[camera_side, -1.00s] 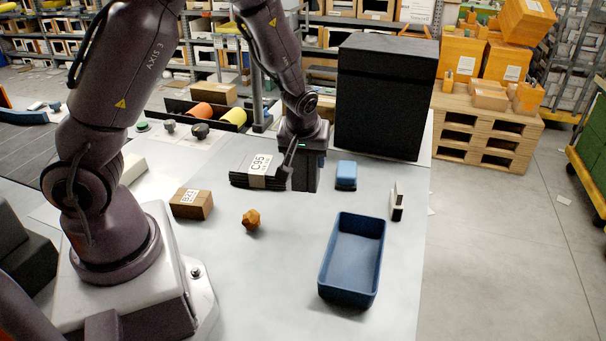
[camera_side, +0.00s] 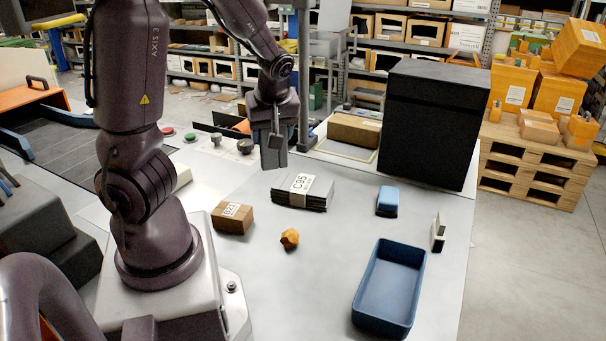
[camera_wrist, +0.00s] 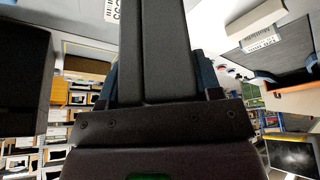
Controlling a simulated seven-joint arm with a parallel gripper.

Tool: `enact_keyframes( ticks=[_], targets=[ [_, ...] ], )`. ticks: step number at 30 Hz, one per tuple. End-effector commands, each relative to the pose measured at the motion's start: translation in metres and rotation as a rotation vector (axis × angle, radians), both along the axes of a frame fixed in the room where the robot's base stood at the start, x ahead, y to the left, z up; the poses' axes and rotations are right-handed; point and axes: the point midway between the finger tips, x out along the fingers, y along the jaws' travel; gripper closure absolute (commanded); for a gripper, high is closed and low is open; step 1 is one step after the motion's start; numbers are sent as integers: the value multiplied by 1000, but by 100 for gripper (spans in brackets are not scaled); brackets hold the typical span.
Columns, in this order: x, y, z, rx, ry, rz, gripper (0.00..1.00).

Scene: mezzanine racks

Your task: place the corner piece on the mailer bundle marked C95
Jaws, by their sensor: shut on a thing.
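The mailer bundle marked C95 (camera_side: 312,200) is a flat dark stack with a white label band. It lies on the grey table, and its label shows at the top of the wrist view (camera_wrist: 112,10). My gripper (camera_side: 273,163) is above and behind the bundle, toward its left end in the side view, and apart from it. The jaws are shut on a dark blue-grey piece, which I take for the corner piece. My fingers hide most of it; bluish edges of the piece (camera_wrist: 207,75) show beside them in the wrist view. Its shape is hard to tell.
A brown box marked B23 (camera_side: 233,218) and an orange faceted lump (camera_side: 290,239) lie in front of the bundle. To the right are a small blue box (camera_side: 387,201), a white upright piece (camera_side: 438,233) and a blue bin (camera_side: 416,295). A tall black box (camera_side: 432,125) stands behind.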

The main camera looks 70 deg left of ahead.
Motion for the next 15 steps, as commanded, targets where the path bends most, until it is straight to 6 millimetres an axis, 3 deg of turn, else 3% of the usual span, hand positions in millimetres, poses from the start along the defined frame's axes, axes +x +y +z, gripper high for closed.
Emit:
enact_keyframes(
  ticks=[6, 15],
  targets=[
    [13, 17, -11, 1, 4, 10, 63],
    [52, 53, -34, 1, 3, 8, 63]
  ],
)
